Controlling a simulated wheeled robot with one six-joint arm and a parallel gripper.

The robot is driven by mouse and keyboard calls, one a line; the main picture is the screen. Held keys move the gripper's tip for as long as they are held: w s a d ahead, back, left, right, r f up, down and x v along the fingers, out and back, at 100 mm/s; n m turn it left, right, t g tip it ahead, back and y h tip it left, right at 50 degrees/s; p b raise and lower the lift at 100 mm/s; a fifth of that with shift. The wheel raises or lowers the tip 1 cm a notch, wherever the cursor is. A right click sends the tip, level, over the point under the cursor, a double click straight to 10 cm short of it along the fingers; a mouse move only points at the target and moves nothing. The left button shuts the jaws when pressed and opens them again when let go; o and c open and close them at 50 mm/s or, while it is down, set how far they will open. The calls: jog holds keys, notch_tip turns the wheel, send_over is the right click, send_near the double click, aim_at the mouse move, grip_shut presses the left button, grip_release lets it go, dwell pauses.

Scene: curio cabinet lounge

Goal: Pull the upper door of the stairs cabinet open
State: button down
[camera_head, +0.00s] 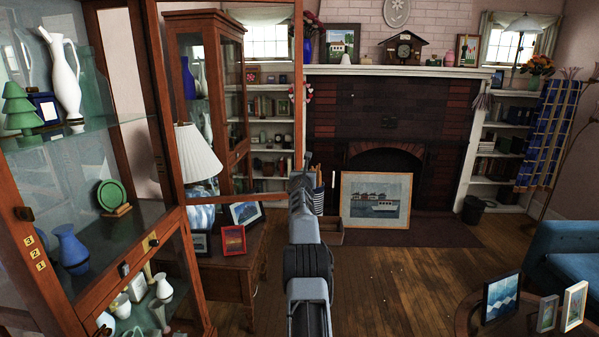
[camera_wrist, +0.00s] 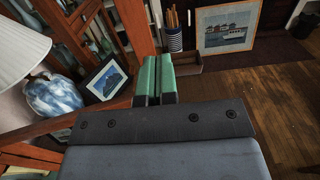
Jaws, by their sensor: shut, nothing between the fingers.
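The stairs cabinet, a tall wooden case with glass shelves, fills the left of the head view; its right post (camera_head: 128,85) shows. Its upper door (camera_head: 299,85), a glazed wooden frame, stands swung wide open to the right, and the room shows through its glass. The door's bottom rail (camera_wrist: 55,122) crosses the left of the wrist view. My gripper (camera_head: 306,163) is at the door's lower free corner. Its green fingertips (camera_wrist: 154,78) are together, with nothing between them. I cannot tell whether they touch the door frame.
A white pitcher (camera_head: 64,70) and other ornaments stand on the cabinet shelves. A side table (camera_head: 225,275) with a lamp (camera_head: 196,155) and framed photos stands behind the door. A round table (camera_head: 467,318) and blue sofa (camera_head: 562,262) are at right. The middle floor (camera_head: 400,280) is clear.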

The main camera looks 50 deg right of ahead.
jog(key=shift+w+a, duration=0.15)
jog(key=shift+f, duration=0.1)
jog(key=s+a+b, duration=0.8)
jog(key=s+b, duration=0.3)
jog(key=b, duration=0.4)
jog(key=shift+s+a, duration=0.15)
